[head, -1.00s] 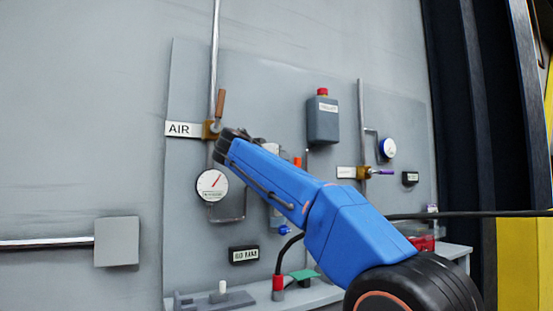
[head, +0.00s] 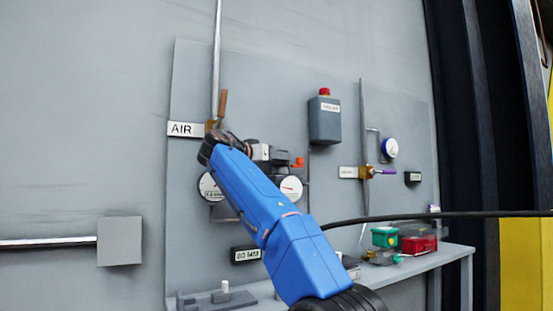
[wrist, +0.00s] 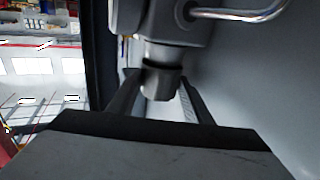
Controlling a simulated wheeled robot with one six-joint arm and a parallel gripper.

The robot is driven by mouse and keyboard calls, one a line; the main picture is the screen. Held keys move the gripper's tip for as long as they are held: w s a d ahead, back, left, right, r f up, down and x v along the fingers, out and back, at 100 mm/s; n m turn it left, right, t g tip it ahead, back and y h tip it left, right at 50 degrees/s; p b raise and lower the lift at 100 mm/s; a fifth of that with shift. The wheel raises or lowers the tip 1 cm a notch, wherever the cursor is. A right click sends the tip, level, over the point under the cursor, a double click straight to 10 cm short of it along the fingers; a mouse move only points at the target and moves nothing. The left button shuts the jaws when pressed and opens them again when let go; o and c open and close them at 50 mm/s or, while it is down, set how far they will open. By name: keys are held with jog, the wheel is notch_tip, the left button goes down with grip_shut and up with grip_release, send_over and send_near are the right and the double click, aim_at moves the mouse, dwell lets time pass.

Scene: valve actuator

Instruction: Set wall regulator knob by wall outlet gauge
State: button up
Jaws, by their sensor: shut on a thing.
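In the wrist view the fingers of my gripper (wrist: 157,78) are on both sides of a short dark round knob (wrist: 160,88), shut on it. The knob hangs below a grey regulator body (wrist: 160,22). In the head view, my blue arm crosses in front of the panel, and the knob cannot be made out behind my wrist. A round white gauge (head: 291,188) shows right of my arm; its needle is too small to read surely. A second white gauge (head: 208,187) on the left is partly covered by my arm.
A shelf (head: 445,256) below carries green and red boxes. A bent pipe (wrist: 240,14) passes close above my gripper.

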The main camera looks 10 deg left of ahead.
jog(key=shift+h, duration=0.3)
dwell(0.5)
jog(key=o, duration=1.1)
jog(key=shift+c, duration=0.2)
jog(key=shift+d+r+y, duration=0.1)
jog(key=shift+y, duration=0.3)
jog(key=shift+s+d+n+t+y, duration=0.1)
jog(key=shift+n+t+y, duration=0.8)
jog(key=shift+y, duration=0.4)
jog(key=shift+d+n+t+y, duration=0.2)
jog(key=shift+n+t+y, duration=0.3)
jog(key=shift+n+y, duration=1.3)
jog(key=shift+d+n+y, duration=0.25)
jog(key=shift+n+y, duration=0.6)
jog(key=shift+y, duration=0.85)
jog(key=shift+d+n+y, duration=0.2)
jog(key=shift+n+y, duration=0.65)
jog(key=shift+y, duration=0.85)
